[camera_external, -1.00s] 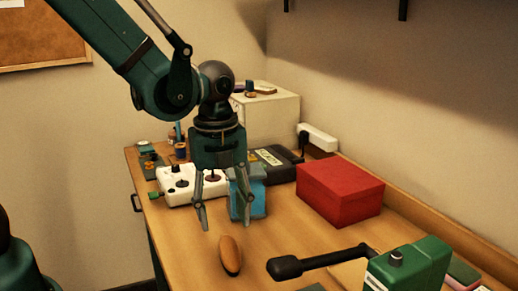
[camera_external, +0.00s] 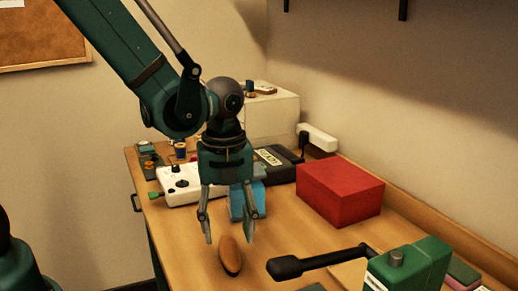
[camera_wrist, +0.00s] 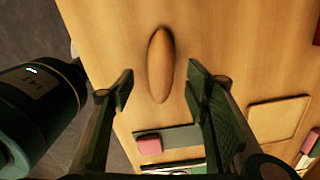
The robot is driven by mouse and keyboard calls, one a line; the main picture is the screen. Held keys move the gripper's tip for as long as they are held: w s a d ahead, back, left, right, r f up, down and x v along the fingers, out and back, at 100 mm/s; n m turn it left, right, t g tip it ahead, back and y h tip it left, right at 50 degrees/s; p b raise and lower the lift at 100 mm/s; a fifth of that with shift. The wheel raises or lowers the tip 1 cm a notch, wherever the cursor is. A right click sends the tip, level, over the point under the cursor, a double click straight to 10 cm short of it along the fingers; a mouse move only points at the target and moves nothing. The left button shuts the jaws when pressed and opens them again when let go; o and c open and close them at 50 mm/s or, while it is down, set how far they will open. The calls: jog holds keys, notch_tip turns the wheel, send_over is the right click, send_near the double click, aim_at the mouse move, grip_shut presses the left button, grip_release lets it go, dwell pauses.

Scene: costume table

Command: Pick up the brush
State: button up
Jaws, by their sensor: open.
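The brush (camera_external: 230,256) is an oval with a light brown wooden back and a darker lower edge. It lies on the wooden table near its front left part in the external view. In the wrist view the brush (camera_wrist: 161,64) lies lengthwise up the picture, ahead of the gap between my fingers. My gripper (camera_external: 230,240) is open and empty, pointing down, with its fingertips close to the brush in the external view. In the wrist view the two fingertips (camera_wrist: 160,85) are spread wider than the brush. I cannot tell the exact height above it.
A red box (camera_external: 340,192) stands right of my gripper. A blue object (camera_external: 258,201) and a white control box (camera_external: 180,186) stand behind it. A green device with a black handle (camera_external: 410,267) is at the front right. Bare table lies around the brush.

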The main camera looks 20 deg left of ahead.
aim_at(230, 248)
jog(key=shift+f, duration=0.4)
jog(key=shift+s+d+f+b, duration=0.1)
jog(key=shift+f+b, duration=0.15)
jog(key=shift+f, duration=1.05)
jog(key=shift+d+f+b, duration=0.1)
jog(key=shift+f+b, duration=0.1)
jog(key=shift+f, duration=1.1)
jog(key=c, duration=1)
jog(key=shift+c, duration=0.2)
jog(key=shift+r, duration=0.2)
jog(key=shift+r+p, duration=0.8)
jog(key=shift+r, duration=4)
